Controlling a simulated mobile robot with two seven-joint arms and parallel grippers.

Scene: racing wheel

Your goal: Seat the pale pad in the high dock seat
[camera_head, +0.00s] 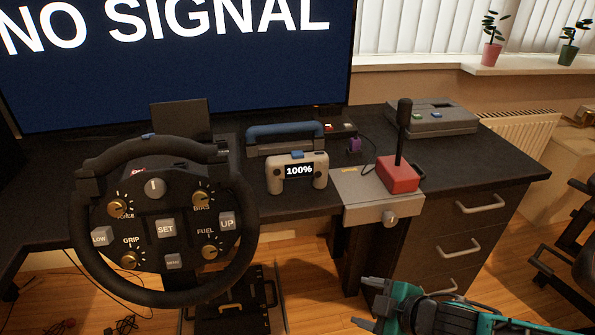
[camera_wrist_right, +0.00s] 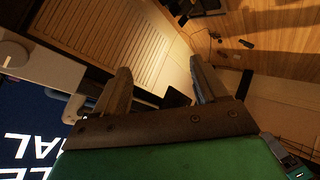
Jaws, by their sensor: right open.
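The pale pad (camera_head: 297,172), a light grey controller with a screen reading 100%, stands upright at the desk's front edge, left of the red joystick. Right behind it is a grey dock-like unit with a blue padded bar (camera_head: 285,131). I cannot tell which part is the high dock seat, or whether the pad touches this unit. My right gripper (camera_head: 368,304) is open and empty, low in front of the drawers and well apart from the pad. In the right wrist view its two fingers (camera_wrist_right: 162,88) stand wide apart with nothing between them. My left gripper is out of view.
A steering wheel (camera_head: 165,222) fills the left front. A red joystick (camera_head: 399,174) stands on a grey plate right of the pad. A grey box (camera_head: 432,118) lies at the desk's back right. A monitor (camera_head: 180,60) stands behind. Black desktop (camera_head: 470,155) is clear at the right.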

